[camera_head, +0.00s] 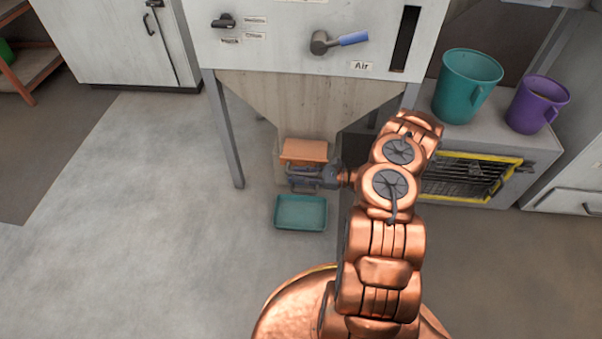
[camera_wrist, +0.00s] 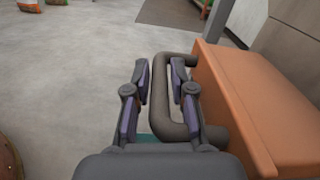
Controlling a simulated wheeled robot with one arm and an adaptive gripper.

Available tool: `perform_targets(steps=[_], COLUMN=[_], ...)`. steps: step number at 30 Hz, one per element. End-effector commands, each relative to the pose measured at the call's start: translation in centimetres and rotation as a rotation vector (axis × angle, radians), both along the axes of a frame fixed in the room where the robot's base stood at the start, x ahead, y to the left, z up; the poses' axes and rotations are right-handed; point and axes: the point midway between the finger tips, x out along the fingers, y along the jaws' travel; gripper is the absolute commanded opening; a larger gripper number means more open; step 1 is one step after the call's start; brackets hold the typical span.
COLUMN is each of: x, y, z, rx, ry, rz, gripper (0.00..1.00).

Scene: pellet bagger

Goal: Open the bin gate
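The bin gate (camera_head: 304,151) is an orange block at the bottom outlet of the hopper (camera_head: 295,105). In the wrist view the orange gate (camera_wrist: 250,105) fills the right side. A dark grey U-shaped handle (camera_wrist: 164,95) stands out from its face. My gripper (camera_head: 309,180) is at the front of the gate, just below its orange top. In the wrist view my gripper (camera_wrist: 161,85) has its fingers apart, with the handle's long bar between them. A gap shows between the left finger and the bar. Whether the right finger touches it is unclear.
A teal tray (camera_head: 300,213) lies on the floor below the outlet. A support leg (camera_head: 222,135) stands left of the hopper. A teal mug (camera_head: 467,85) and a purple mug (camera_head: 537,104) stand on a low cabinet at right. The floor at left is clear.

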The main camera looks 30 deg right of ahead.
Motion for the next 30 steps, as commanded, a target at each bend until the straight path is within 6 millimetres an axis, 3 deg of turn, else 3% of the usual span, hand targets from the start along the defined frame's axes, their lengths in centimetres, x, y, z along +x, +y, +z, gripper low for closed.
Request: perform_targets(steps=[4, 17, 30], x=[0.0, -0.4, -5.0], y=[0.0, -0.7, -7.0], z=[0.1, 0.1, 0.0], rx=[0.001, 0.0, -0.003], ry=[0.0, -0.002, -0.001], rz=[0.001, 0.0, -0.001], gripper=[0.41, 0.41, 0.41])
